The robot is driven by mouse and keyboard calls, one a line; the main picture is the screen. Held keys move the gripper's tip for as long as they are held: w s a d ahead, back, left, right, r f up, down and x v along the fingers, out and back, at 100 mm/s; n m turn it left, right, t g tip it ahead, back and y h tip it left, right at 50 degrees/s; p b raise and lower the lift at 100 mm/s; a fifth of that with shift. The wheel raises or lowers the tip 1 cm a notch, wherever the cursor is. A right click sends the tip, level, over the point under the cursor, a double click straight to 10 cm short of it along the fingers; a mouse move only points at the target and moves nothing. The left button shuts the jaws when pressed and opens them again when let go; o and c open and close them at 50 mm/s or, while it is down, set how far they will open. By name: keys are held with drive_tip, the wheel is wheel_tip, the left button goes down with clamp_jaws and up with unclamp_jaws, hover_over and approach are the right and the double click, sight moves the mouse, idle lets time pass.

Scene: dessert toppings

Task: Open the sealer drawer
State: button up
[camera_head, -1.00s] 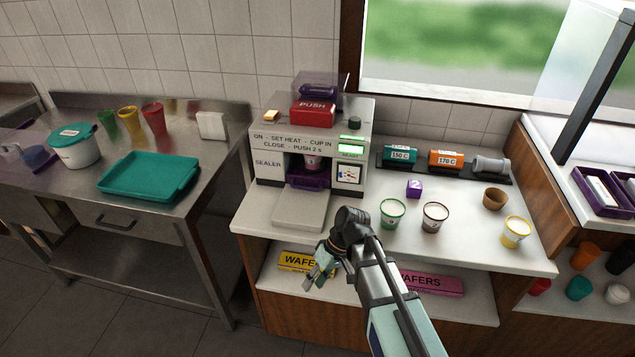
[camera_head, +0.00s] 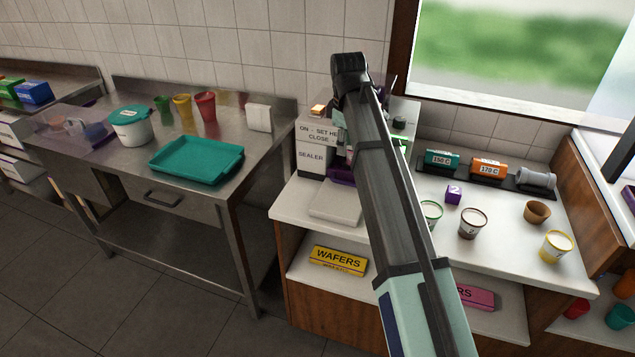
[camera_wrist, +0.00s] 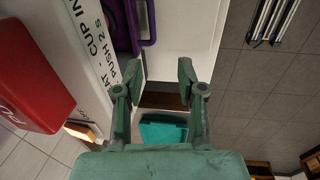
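The sealer (camera_head: 312,155) is a light grey box on the counter, mostly hidden behind my arm in the head view. Its purple drawer (camera_head: 340,173) shows low on its front, left of my arm. In the wrist view the drawer (camera_wrist: 124,28) and its looped purple handle (camera_wrist: 152,22) show at the top, beyond my fingertips. My gripper (camera_wrist: 158,72) is open, its two green fingers apart with nothing between them. It is above the sealer's front, apart from the handle in the picture. The red PUSH block (camera_wrist: 32,72) is at the left. How far the drawer stands out is unclear.
A pale slab (camera_head: 335,203) lies before the sealer. Right of my arm are a green-rimmed cup (camera_head: 431,212), a brown-filled cup (camera_head: 472,223) and a purple cube (camera_head: 453,194). A teal tray (camera_head: 197,160) sits on the steel table at left. Floor between is clear.

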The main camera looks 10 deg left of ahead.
sight(346, 182)
drive_tip(key=w+f+p, duration=0.1)
drive_tip(key=f, duration=0.4)
drive_tip(key=w+f+p, duration=0.1)
drive_tip(key=f, duration=0.4)
drive_tip(key=w+f+p, duration=0.1)
drive_tip(key=w+f, duration=0.1)
drive_tip(key=f, duration=0.3)
drive_tip(key=shift+d+f+p, duration=0.25)
drive_tip(key=shift+d+p, duration=0.1)
drive_tip(key=shift+d, duration=0.05)
drive_tip(key=shift+c, duration=0.2)
clamp_jaws()
drive_tip(key=shift+s, duration=0.1)
